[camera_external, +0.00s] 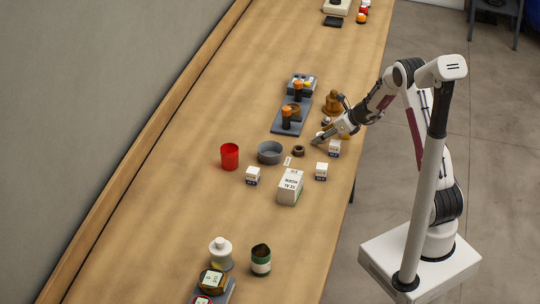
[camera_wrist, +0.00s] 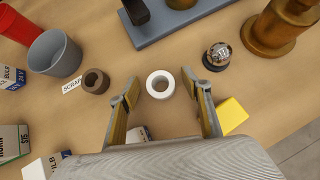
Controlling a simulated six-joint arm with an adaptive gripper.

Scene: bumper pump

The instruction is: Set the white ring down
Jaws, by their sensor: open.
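The white ring (camera_wrist: 160,84) lies flat on the wooden table in the wrist view, between and just beyond the fingertips of my gripper (camera_wrist: 161,88). The gripper is open, with one finger on each side of the ring and a gap to both. In the external view my gripper (camera_external: 319,138) is low over the table, near its right edge. The ring is hard to make out there, close to the gripper.
A brown ring (camera_wrist: 95,81) sits left of the gripper, beside a "SCRAP" label (camera_wrist: 72,86) and a grey bowl (camera_wrist: 55,54). A metal dome (camera_wrist: 217,56), a yellow block (camera_wrist: 232,116) and a brown wooden piece (camera_wrist: 283,30) stand right. A grey-blue base (camera_wrist: 185,22) lies ahead.

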